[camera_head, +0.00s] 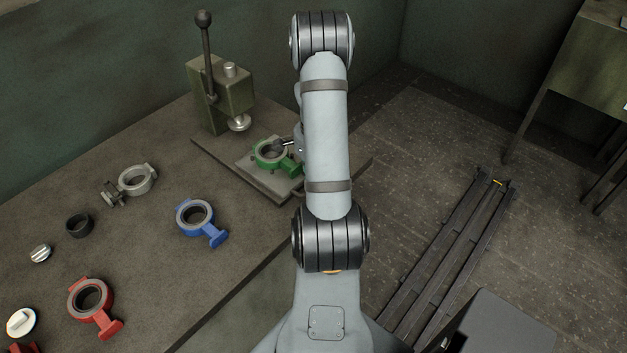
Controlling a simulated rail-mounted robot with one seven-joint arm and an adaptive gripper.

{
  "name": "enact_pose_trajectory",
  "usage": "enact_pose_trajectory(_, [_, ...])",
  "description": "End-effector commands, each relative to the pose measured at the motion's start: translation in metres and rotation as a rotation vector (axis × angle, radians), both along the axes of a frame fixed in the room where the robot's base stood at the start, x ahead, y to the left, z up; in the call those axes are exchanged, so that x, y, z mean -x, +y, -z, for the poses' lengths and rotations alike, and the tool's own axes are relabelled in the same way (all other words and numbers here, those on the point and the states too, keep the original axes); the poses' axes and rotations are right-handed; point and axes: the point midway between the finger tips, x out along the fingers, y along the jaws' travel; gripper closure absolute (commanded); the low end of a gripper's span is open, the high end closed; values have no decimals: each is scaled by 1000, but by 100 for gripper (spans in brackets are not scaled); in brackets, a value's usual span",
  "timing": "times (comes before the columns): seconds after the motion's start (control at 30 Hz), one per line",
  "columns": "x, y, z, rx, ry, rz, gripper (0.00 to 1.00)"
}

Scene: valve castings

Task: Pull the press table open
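The press (222,92) is an olive-green block with a tall black lever, standing at the back of the workbench. The press table (247,172) is a flat grey plate in front of it, over a wider dark base plate. A green valve casting (265,158) lies on the press table. My gripper (284,145) is at the right side of the green casting, close to or over it. My arm hides most of the gripper and the right part of the press table. I cannot tell whether the fingers are open or whether they touch anything.
On the workbench (140,235) lie a grey casting (137,180), a blue casting (195,218), a red casting (90,298), a black ring (80,225) and small silver parts. Floor rails (460,250) run at the right. A green cabinet (580,60) stands at the upper right.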

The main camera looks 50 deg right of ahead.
Motion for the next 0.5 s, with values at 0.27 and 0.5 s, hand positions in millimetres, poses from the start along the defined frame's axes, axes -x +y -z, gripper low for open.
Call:
enact_pose_trajectory(0.27, [-1,-1,-13,3,-3,0,74])
enact_pose_trajectory(0.5, [-2,-1,-63,6,-6,0,74])
